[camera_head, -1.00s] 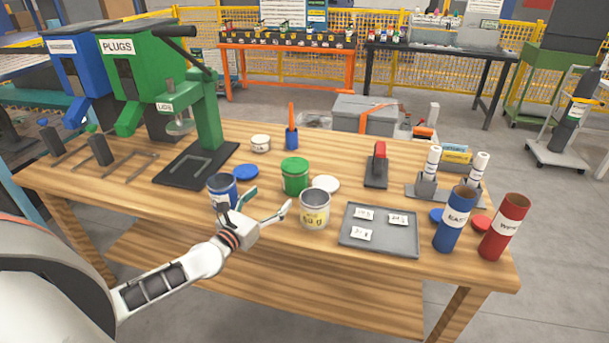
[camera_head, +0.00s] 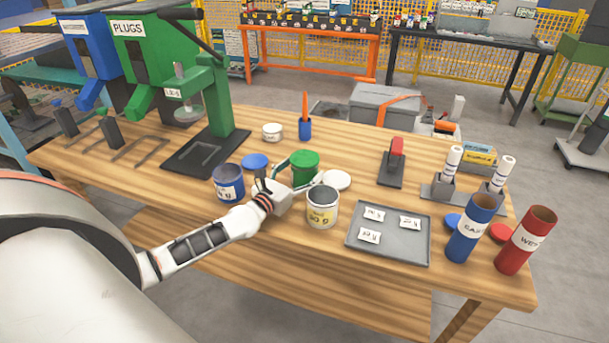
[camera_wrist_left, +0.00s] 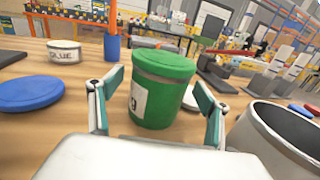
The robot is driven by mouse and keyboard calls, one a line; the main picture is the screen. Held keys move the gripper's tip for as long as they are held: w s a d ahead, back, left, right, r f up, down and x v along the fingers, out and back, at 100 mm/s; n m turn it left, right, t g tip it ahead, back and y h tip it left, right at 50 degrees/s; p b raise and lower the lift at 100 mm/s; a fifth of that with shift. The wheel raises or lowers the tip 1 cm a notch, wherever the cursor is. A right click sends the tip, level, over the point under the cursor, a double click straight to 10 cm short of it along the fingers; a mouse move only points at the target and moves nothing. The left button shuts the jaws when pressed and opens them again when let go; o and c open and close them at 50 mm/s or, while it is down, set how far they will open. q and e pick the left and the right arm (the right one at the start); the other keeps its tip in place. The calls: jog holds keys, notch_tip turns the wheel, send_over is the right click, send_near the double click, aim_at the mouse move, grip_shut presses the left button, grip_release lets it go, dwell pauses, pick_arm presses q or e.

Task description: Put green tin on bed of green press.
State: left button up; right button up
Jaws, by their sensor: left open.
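The green tin (camera_head: 305,167), with its green lid on, stands upright on the wooden table; in the left wrist view the tin (camera_wrist_left: 158,90) is straight ahead. My left gripper (camera_head: 292,172) is open, its fingers on either side of the tin's near face, and I see no clear contact. In the wrist view the fingers (camera_wrist_left: 155,100) flank the tin with gaps. The green press (camera_head: 219,100) stands at the left of the table; its dark bed (camera_head: 192,164) lies bare below the ram. My right gripper is not in view.
A blue tin (camera_head: 229,188) and an open yellow-labelled tin (camera_head: 322,215) stand close to my left gripper. A blue lid (camera_head: 255,161) and a white lid (camera_head: 337,180) lie near the green tin. A grey tray (camera_head: 375,250) is to the right. A glue tub (camera_head: 272,132) stands behind.

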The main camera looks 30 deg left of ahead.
pick_arm(q)
jog(key=shift+w, duration=1.15)
jog(key=c, duration=1.2)
jog(key=shift+c, duration=0.8)
jog(key=shift+r, duration=0.1)
